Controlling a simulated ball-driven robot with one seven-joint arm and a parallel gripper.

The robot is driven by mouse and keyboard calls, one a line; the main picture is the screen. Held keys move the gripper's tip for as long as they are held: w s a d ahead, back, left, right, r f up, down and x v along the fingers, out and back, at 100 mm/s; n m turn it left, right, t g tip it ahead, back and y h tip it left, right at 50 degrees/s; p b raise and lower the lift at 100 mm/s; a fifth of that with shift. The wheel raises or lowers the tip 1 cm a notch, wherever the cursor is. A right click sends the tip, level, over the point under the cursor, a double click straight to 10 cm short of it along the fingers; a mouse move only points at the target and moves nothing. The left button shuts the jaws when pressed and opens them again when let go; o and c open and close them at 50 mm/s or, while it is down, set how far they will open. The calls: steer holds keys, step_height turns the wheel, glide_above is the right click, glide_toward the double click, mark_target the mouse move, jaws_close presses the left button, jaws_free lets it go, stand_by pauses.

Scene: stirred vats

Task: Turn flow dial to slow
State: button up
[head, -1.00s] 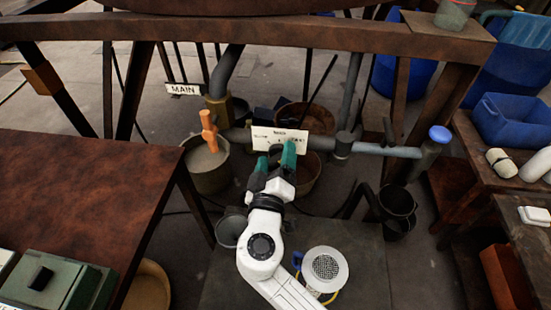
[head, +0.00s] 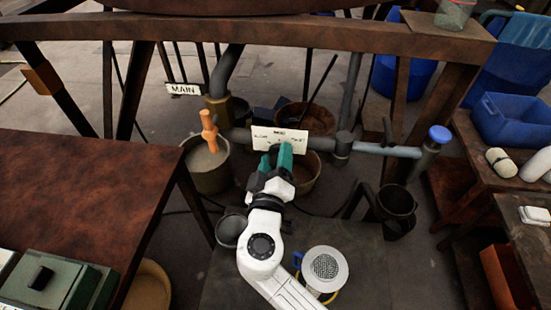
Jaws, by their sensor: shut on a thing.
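The flow dial's white label plate (head: 293,139) is fixed to the grey pipe in the middle of the head view. It carries small dark words at its left, top and right; the left one seems to read SLOW, but the print is blurred. My gripper (head: 276,152), with green fingers on a white and black wrist, is at the plate's lower edge. Its fingers are close together and shut on the flow dial. The dial itself is hidden by the fingers, so I cannot tell where its pointer stands.
An orange handle (head: 208,130) stands on the pipe left of the plate, near a MAIN sign (head: 184,89). A blue-capped valve (head: 439,135) is at right. Rusty beams (head: 250,35) cross above. A brown table (head: 80,200) is at left and buckets stand below.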

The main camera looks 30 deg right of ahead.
steer(key=n+p, duration=0.1)
steer(key=n, duration=0.3)
steer(key=shift+f+n, duration=0.1)
steer(key=shift+n, duration=0.2)
steer(key=n+p, duration=0.1)
steer(key=n, duration=0.3)
steer(key=shift+f+p, duration=0.1)
steer(key=shift+p, duration=0.25)
steer(key=n+p, duration=0.2)
steer(key=n, duration=0.3)
steer(key=shift+f, duration=0.1)
steer(key=shift+f+n+p, duration=0.2)
steer(key=shift+n+p, duration=0.9)
steer(key=shift+n, duration=0.8)
steer(key=o, duration=1)
steer(key=shift+c, duration=0.2)
steer(key=shift+s, duration=0.1)
steer(key=v, duration=1)
steer(key=shift+s+a+b, duration=0.25)
steer(key=shift+b, duration=0.1)
